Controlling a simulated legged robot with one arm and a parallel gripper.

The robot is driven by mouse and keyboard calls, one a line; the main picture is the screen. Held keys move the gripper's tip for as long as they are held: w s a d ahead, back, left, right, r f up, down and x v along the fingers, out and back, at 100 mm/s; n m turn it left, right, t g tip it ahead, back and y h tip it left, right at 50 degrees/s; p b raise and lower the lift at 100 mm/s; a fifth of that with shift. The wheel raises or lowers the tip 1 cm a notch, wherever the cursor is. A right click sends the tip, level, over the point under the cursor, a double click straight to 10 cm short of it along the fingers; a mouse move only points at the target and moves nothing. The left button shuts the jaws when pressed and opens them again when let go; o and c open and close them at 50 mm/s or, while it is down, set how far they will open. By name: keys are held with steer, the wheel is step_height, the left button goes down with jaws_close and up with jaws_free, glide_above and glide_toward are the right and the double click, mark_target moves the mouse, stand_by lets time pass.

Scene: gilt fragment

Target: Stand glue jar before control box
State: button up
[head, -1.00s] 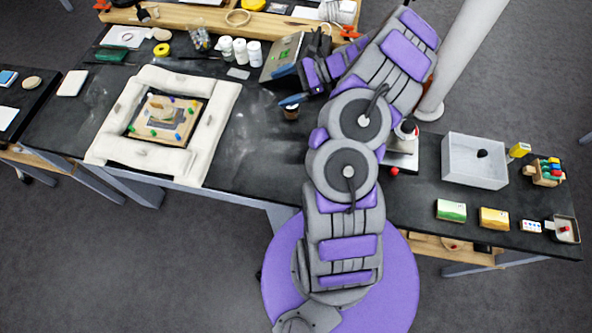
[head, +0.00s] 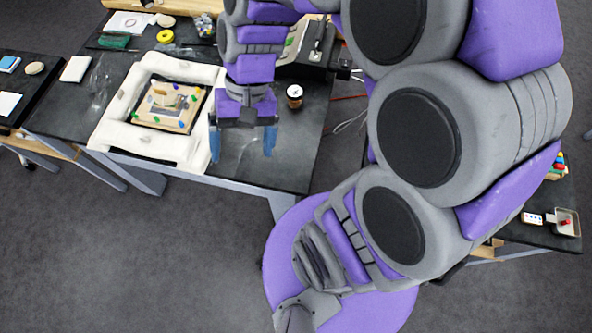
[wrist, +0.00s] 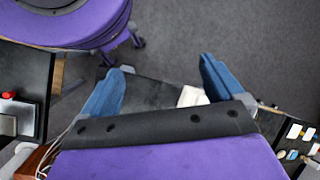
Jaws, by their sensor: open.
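The jar is not visible there.
A white padded frame (head: 105,128) around a fragment on a board (head: 170,106) lies close left of my gripper. Cables (head: 350,118) hang right of the control box. My arm hides much of the right-hand table. A small tray (head: 566,222) shows at its far right.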

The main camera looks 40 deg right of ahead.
steer(key=s+d+n+t+h, duration=0.1)
steer(key=s+d+n+h, duration=0.2)
steer(key=s, duration=0.8)
steer(key=shift+d+h, duration=0.8)
steer(key=shift+f, duration=0.2)
step_height(320, 180, down, 3)
steer(key=b, duration=0.3)
